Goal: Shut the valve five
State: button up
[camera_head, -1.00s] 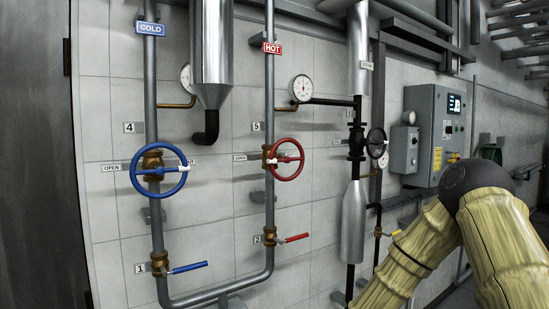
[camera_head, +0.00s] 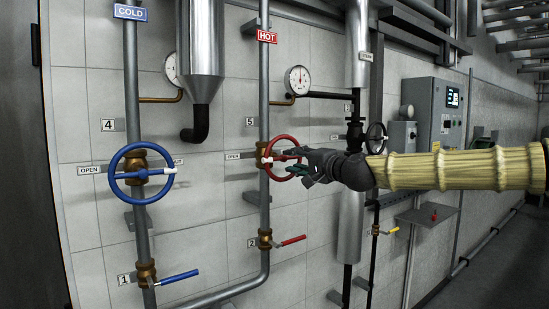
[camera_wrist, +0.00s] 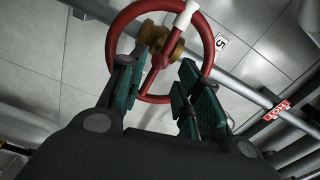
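Valve five is a red handwheel (camera_head: 282,160) on a brass body, on the hot pipe beside the "5" label (camera_head: 251,122). An OPEN plate (camera_head: 236,156) is on its left. My gripper (camera_head: 298,167) is at the wheel's right side, level with its middle. In the wrist view the red wheel (camera_wrist: 116,36) lies ahead, with a white mark (camera_wrist: 187,12) on its rim. My gripper's fingers (camera_wrist: 157,92) are apart, with the wheel's lower rim and a spoke showing in the gap between them. Whether they touch the rim I cannot tell.
A blue handwheel (camera_head: 142,200), valve four, is on the cold pipe to the left. Red lever two (camera_head: 293,240) is below, and blue lever one (camera_head: 178,277) is lower left. A black handwheel (camera_head: 376,138) and a grey control box (camera_head: 433,115) are to the right.

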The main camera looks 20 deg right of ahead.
aim_at(272, 156)
jog(key=shift+p+x, duration=1.9)
jog(key=shift+x, duration=3.45)
jog(key=shift+a+f, duration=0.1)
jog(key=shift+f, duration=0.05)
grip_shut()
